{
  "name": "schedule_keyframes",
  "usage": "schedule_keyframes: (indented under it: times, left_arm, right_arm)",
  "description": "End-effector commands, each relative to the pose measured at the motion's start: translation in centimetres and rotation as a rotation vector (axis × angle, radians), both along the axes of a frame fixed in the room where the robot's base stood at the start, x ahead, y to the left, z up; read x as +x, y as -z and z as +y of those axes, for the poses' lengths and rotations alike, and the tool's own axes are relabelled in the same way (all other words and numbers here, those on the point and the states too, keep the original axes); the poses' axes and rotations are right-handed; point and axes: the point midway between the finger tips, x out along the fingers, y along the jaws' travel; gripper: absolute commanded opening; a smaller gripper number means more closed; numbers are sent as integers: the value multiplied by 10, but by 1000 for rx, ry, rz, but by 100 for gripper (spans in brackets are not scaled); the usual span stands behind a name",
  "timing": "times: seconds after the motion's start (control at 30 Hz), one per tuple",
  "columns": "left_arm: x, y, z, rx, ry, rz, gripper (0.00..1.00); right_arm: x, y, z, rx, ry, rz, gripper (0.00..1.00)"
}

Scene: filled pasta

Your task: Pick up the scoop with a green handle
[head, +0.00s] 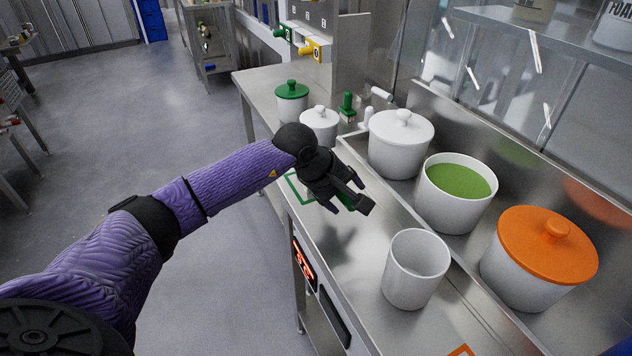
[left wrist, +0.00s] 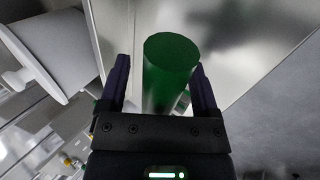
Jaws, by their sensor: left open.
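A green cylinder, which looks like the scoop's handle (left wrist: 170,68), stands between the two fingers of my left gripper (left wrist: 160,85) in the left wrist view. The fingers are apart, one on each side of it. In the head view my left gripper (head: 348,204) is over the steel counter, pointing down and right. A bit of green shows between its fingers there, mostly hidden by the gripper. The scoop's bowl is hidden. Another upright green handle (head: 347,104) stands farther back on the counter. My right gripper is not in view.
Along the counter's right side stand a white lidded pot (head: 400,150), a pot with green contents (head: 455,200) and an orange-lidded pot (head: 540,262). An empty white container (head: 415,268) stands nearer. A green-lidded pot (head: 291,104) and a smaller white-lidded pot (head: 320,122) stand behind the gripper.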

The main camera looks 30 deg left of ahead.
Motion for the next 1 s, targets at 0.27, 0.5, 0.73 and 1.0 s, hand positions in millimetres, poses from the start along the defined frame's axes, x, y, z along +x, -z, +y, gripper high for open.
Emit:
schedule_keyframes:
  times: [0.27,0.5,0.73,1.0]
  left_arm:
    - [0,-1,0,-1,-1,-1,36]
    - [0,-1,0,-1,-2,0,0]
    - [0,-2,0,-1,-1,-2,0]
    - [1,-66,1,-1,-2,-9,0]
  right_arm:
    - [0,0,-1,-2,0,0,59]
    - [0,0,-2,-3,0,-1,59]
    - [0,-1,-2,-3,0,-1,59]
    - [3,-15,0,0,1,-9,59]
